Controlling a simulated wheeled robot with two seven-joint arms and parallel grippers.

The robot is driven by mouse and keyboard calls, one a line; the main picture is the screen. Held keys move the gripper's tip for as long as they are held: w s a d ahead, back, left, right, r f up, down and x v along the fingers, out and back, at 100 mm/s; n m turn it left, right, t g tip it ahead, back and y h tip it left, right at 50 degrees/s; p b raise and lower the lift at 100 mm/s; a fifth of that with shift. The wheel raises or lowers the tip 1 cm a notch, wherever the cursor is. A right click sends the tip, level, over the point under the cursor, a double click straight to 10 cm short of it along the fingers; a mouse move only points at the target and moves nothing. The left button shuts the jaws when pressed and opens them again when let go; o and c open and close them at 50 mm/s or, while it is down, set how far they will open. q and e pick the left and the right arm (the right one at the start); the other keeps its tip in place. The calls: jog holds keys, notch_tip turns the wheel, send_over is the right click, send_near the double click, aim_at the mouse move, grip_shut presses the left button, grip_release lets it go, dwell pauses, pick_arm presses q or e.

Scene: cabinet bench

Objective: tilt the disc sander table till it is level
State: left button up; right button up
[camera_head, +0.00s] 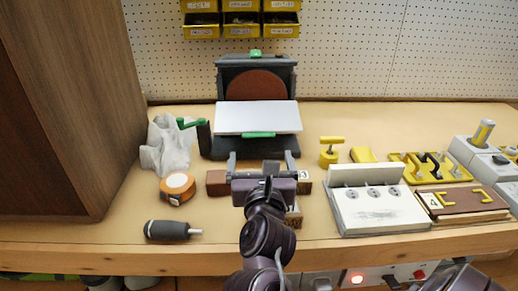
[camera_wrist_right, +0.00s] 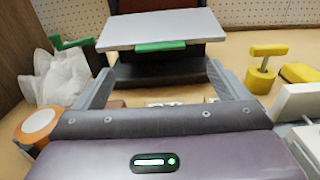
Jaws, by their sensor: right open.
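The disc sander (camera_head: 254,85) stands at the back middle of the bench, with a brown disc in a dark housing. Its pale grey table (camera_head: 257,115) seems to slope down toward me; I cannot tell the exact angle. A green handle (camera_head: 259,135) sits at the middle of the table's front edge. My right gripper (camera_head: 262,158) is open and empty in front of the sander, its fingers pointing at it. In the right wrist view the table (camera_wrist_right: 160,26) and its green handle (camera_wrist_right: 160,47) lie beyond and between the fingertips, apart from them. My left gripper is out of view.
A green-handled crank (camera_head: 195,124), a crumpled pale bag (camera_head: 168,147) and a tape roll (camera_head: 177,187) are on the left. A screwdriver (camera_head: 168,230) lies near the front edge. Wooden blocks (camera_head: 216,183) lie under my gripper.

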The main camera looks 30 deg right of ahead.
aim_at(259, 136)
jog(key=shift+w, duration=0.1)
jog(key=shift+w+d, duration=0.2)
jog(key=shift+w, duration=0.15)
jog(key=x, duration=0.7)
jog(key=shift+f, duration=0.1)
jog(key=c, duration=1.3)
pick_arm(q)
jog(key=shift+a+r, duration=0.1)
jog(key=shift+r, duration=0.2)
pick_arm(e)
jog(key=shift+c, duration=0.4)
